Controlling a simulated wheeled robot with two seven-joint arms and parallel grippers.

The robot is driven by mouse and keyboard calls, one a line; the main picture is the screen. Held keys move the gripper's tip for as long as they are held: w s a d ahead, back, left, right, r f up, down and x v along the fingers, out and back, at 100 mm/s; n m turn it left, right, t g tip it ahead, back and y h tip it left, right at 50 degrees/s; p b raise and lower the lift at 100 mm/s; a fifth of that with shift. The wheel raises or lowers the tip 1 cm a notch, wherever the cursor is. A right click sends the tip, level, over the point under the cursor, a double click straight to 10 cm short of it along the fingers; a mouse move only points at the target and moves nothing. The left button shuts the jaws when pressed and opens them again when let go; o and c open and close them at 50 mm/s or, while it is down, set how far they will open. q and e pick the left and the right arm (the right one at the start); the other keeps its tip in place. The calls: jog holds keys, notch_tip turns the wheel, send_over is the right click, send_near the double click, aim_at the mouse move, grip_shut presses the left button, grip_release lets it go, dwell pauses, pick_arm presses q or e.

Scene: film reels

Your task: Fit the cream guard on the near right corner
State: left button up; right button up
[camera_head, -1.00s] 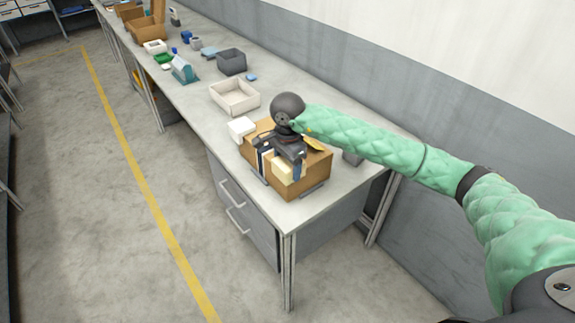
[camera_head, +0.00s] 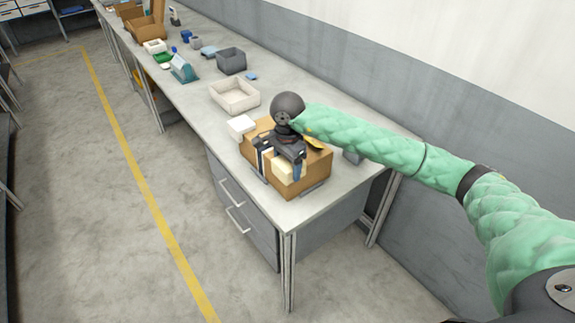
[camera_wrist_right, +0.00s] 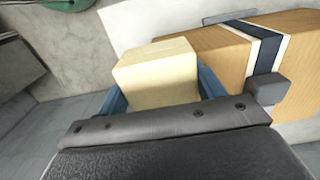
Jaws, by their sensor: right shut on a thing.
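The cream guard (camera_head: 282,172) is a small pale block. My right gripper (camera_head: 287,166) is shut on it at the near side of the brown box (camera_head: 314,174). In the right wrist view the guard (camera_wrist_right: 158,76) sits between the blue fingers, and the box (camera_wrist_right: 196,50) lies behind and to its right. The guard overlaps the box in both views; I cannot tell whether they touch. A dark blue and white band (camera_wrist_right: 266,52) crosses the box. My gripper and wrist hide part of the box top. My left gripper is out of view.
The box stands near the front end of a long grey bench (camera_head: 325,203). A small white box (camera_head: 240,127), a cream tray (camera_head: 234,94) and a dark grey bin (camera_head: 231,60) stand farther along it.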

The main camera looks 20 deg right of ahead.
jog(key=shift+f, duration=0.1)
jog(key=o, duration=0.7)
jog(key=shift+o, duration=1.3)
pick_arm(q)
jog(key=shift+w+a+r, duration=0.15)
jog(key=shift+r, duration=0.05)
